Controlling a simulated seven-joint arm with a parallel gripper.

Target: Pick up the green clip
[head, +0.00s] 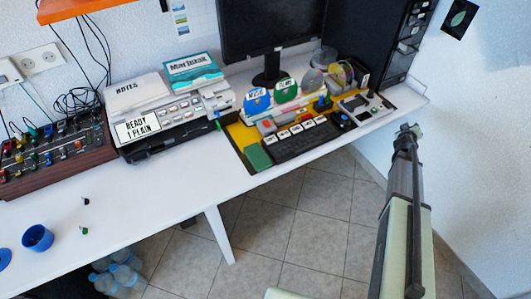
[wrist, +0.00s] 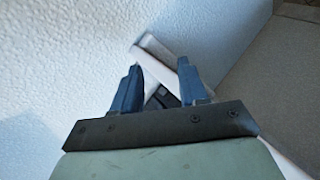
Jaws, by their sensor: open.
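A small dark-green item (head: 84,231), which looks like the green clip, lies on the white table at the lower left in the head view. It is too small to make out its shape well. My gripper (head: 408,130) is far to its right, beyond the table's right end and near the wall. In the wrist view my gripper (wrist: 158,68) is open, its two blue fingers apart with nothing held between them. The clip is not in the wrist view.
A small black item (head: 85,201) and a blue cup (head: 38,238) are near the green item. A printer (head: 165,110), a control box with knobs (head: 50,160), a monitor (head: 270,30) and a keyboard (head: 300,138) stand farther back. The table's front middle is clear.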

